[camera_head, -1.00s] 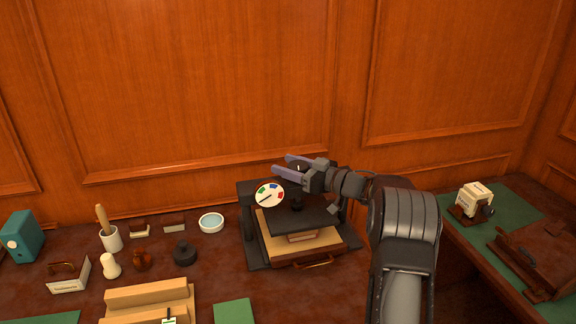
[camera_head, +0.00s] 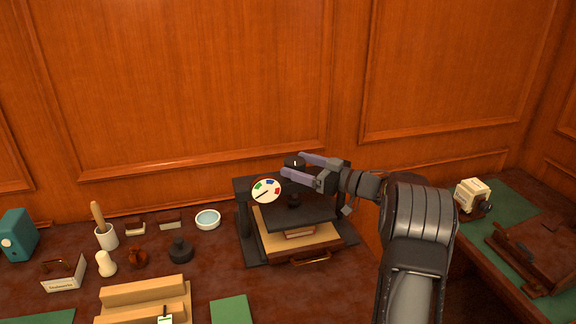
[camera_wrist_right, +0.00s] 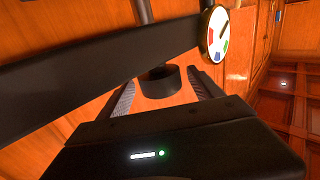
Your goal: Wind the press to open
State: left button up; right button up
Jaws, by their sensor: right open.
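The black press (camera_head: 243,215) stands on the desk by the wall. It has a round dial (camera_head: 266,190) with coloured segments and a needle, and a black knob (camera_head: 294,160) with a white mark on top. Its dark plate is above a brown block (camera_head: 300,234) on a wooden tray (camera_head: 268,243), with a handle in front. My right gripper (camera_head: 293,166) is open at the knob. In the right wrist view the knob (camera_wrist_right: 159,83) shows between the two fingers, with a gap on each side. My left gripper is out of view.
Left of the press are a white dish (camera_head: 208,219), a black knobbed weight (camera_head: 180,250), a cup with a pestle (camera_head: 106,236) and tan stepped blocks (camera_head: 145,301). A side table at right holds a cream device (camera_head: 473,196). The wall is close behind.

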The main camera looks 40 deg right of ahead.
aim_at(304, 167)
jog(key=shift+v, duration=1.55)
jog(key=shift+a, duration=0.1)
jog(key=shift+c, duration=0.8)
jog(key=shift+w+a+r+t, duration=0.1)
jog(key=shift+w+r+t, duration=0.1)
jog(key=shift+r+t, duration=0.15)
jog(key=shift+c, duration=0.5)
jog(key=a+r+m+t+h, duration=0.1)
jog(key=h, duration=0.1)
jog(key=w+r+m+t+h, duration=0.1)
jog(key=r+h, duration=0.1)
jog(key=a+r+m+t+h, duration=0.1)
jog(key=r+m+h, duration=0.1)
jog(key=h, duration=0.1)
jog(key=shift+w+a+r+t+p, duration=0.15)
jog(key=shift+w+a+t+p, duration=0.1)
jog(key=shift+a+p, duration=0.1)
jog(key=s+a+f+m+g+h, duration=0.1)
jog(key=s+f+m+g+h, duration=0.2)
jog(key=s+f+m+h, duration=0.2)
jog(key=shift+a+f+g+h+p, duration=0.4)
jog(key=shift+f+h, duration=0.25)
jog(key=shift+h, duration=0.25)
jog(key=shift+d, duration=0.1)
